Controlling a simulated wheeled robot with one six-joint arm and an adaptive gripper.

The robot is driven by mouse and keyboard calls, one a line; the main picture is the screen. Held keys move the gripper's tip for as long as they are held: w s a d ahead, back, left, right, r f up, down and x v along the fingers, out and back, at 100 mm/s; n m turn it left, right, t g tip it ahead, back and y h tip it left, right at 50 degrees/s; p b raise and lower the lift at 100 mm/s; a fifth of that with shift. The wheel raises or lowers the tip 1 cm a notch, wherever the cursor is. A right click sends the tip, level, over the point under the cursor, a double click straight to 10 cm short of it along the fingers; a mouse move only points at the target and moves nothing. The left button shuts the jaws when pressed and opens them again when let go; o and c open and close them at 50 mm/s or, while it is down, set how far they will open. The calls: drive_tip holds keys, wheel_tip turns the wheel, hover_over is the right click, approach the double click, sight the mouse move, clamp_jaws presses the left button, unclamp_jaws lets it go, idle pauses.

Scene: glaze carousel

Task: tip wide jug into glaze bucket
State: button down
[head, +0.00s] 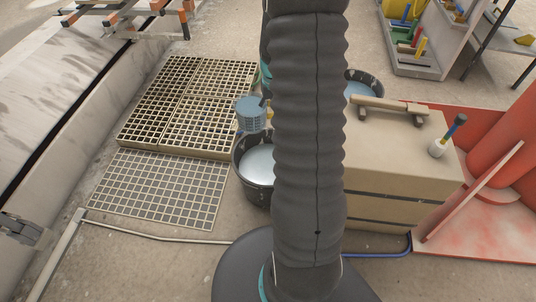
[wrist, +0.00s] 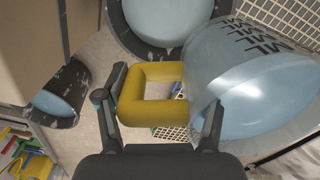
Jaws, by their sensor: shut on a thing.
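A clear wide jug (head: 250,113) with blue liquid and black marks hangs above the far rim of the dark glaze bucket (head: 257,168), apart from the floor. The jug (wrist: 245,60) fills the right of the wrist view, and its yellow handle (wrist: 158,111) lies between the fingers. My gripper (wrist: 165,92) is shut on this handle. In the head view my arm hides the gripper and part of the bucket. The bucket (wrist: 125,25) is at the top of the wrist view, holding pale blue glaze. The jug looks near upright in the head view; its exact tilt is unclear.
A second dark bucket (head: 375,78) stands behind my arm, beside a tan cabinet (head: 405,160) with a brush in a white holder on top. Grid racks (head: 165,185) lie left of the glaze bucket. A red structure (head: 500,190) stands at the right.

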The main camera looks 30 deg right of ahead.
drive_tip(key=s+d+r+m, duration=0.1)
drive_tip(key=s+d, duration=0.3)
drive_tip(key=s+d+r+m+p, duration=0.1)
drive_tip(key=s+d, duration=0.4)
drive_tip(key=s+d+r+m, duration=0.1)
drive_tip(key=s+d, duration=0.3)
drive_tip(key=d, duration=0.1)
drive_tip(key=shift+s+d+r, duration=0.1)
drive_tip(key=shift+s+r, duration=0.2)
drive_tip(key=shift+s, duration=0.05)
drive_tip(key=shift+s+d+r+m, duration=0.1)
drive_tip(key=shift+s+d+m, duration=0.35)
drive_tip(key=shift+s, duration=0.25)
drive_tip(key=shift+p, duration=0.3)
drive_tip(key=shift+w+a+r+g+h, duration=0.3)
drive_tip(key=shift+a+r+g+h, duration=0.1)
drive_tip(key=shift+g+h, duration=0.15)
drive_tip(key=shift+w+a+h, duration=0.1)
drive_tip(key=shift+h, duration=0.15)
